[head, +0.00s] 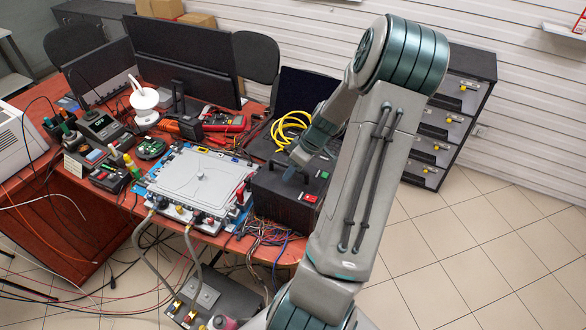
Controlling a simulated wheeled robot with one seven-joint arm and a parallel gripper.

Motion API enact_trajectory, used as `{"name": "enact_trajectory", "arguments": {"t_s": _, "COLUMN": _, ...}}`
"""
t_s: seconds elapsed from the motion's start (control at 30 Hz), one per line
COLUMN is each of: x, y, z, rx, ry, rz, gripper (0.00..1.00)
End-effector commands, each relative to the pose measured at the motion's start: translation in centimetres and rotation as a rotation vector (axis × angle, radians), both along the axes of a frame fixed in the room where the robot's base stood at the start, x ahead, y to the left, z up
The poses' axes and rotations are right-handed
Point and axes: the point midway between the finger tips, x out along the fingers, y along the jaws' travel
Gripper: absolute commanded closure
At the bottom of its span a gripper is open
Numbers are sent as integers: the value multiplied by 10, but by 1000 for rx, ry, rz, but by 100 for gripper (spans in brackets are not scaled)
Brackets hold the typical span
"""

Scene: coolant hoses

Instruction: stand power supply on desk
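The black box (280,198) with red and green parts looks like the power supply. It is at the right front of the red-brown desk (75,225), close beside the flat grey unit. It looks upright, but its underside is hidden, so I cannot tell whether it rests on the desk. My gripper (293,170) points down at the top of the box, at or very near it. The fingertips are small and partly hidden, so I cannot tell whether they are shut on it. My arm covers the box's right side.
The flat grey unit (197,178) has hoses (141,243) running down to a grey device (207,297) below the desk edge. Loose wires (268,238) hang at the front. A yellow coil (290,127) and monitors (185,60) stand behind. Tiled floor (480,250) is clear at right, before a drawer cabinet (450,115).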

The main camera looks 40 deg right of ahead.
Motion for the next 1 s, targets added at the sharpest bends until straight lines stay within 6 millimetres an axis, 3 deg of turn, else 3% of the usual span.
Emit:
{"name": "enact_trajectory", "arguments": {"t_s": 0.37, "x": -3, "y": -5, "z": 10, "rx": -3, "ry": -2, "rz": -3, "gripper": 64}}
{"name": "enact_trajectory", "arguments": {"t_s": 0.8, "x": -27, "y": -31, "z": 87, "rx": -5, "ry": -2, "rz": -2, "gripper": 64}}
{"name": "enact_trajectory", "arguments": {"t_s": 1.0, "x": -34, "y": -36, "z": 107, "rx": -1, "ry": -1, "rz": -1, "gripper": 64}}
